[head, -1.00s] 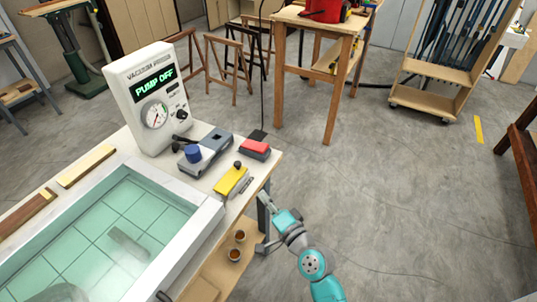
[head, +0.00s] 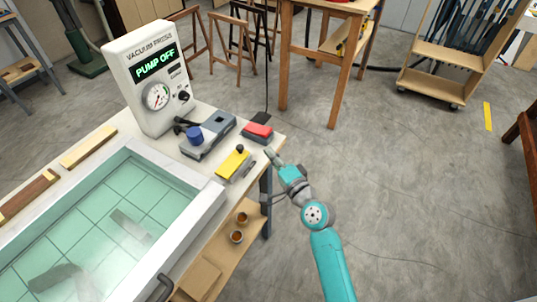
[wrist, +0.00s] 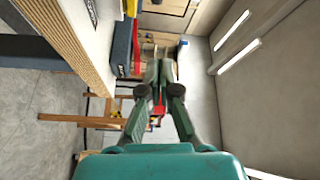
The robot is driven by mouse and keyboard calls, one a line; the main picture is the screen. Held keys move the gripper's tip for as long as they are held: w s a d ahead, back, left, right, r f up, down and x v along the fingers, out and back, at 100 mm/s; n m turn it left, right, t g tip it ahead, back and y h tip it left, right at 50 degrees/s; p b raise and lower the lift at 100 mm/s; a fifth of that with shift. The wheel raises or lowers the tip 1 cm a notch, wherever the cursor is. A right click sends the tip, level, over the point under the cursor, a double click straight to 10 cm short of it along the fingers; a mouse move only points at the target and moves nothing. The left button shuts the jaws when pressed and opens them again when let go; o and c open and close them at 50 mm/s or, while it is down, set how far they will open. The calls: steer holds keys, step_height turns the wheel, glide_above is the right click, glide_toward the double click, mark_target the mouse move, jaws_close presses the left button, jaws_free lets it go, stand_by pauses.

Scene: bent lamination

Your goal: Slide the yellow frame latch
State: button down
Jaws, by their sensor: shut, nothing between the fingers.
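The yellow frame latch (head: 231,165) is a small yellow plate with a dark round knob (head: 239,148), on the white tabletop near its right edge in the head view. A grey metal piece lies along its right side. My gripper (head: 268,155) is just right of the latch, by the table edge, apart from it as far as I can tell. In the wrist view my gripper (wrist: 160,66) has its fingers together with nothing between them. A small yellow part (wrist: 131,8), likely the latch, shows at the top of that view.
A red-topped block (head: 258,131) sits behind the latch. A grey device with a blue knob (head: 194,135) is to its left. The vacuum press (head: 150,70) reads "PUMP OFF". The glass-topped bed (head: 110,190) fills the front left. Open floor lies right of the table.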

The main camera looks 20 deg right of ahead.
mark_target(249, 152)
steer(key=w, duration=0.4)
steer(key=w+a, duration=0.1)
steer(key=w, duration=0.2)
steer(key=shift+r, duration=0.25)
steer(key=shift+w+a+f, duration=0.1)
steer(key=shift+w+a, duration=0.15)
steer(key=shift+a, duration=0.1)
steer(key=shift+s+a+f, duration=0.15)
steer(key=shift+s+a, duration=0.3)
steer(key=shift+a, duration=0.3)
steer(key=shift+s+a+f, duration=0.15)
steer(key=shift+s+a, duration=0.25)
steer(key=shift+a, duration=0.3)
steer(key=shift+a, duration=0.1)
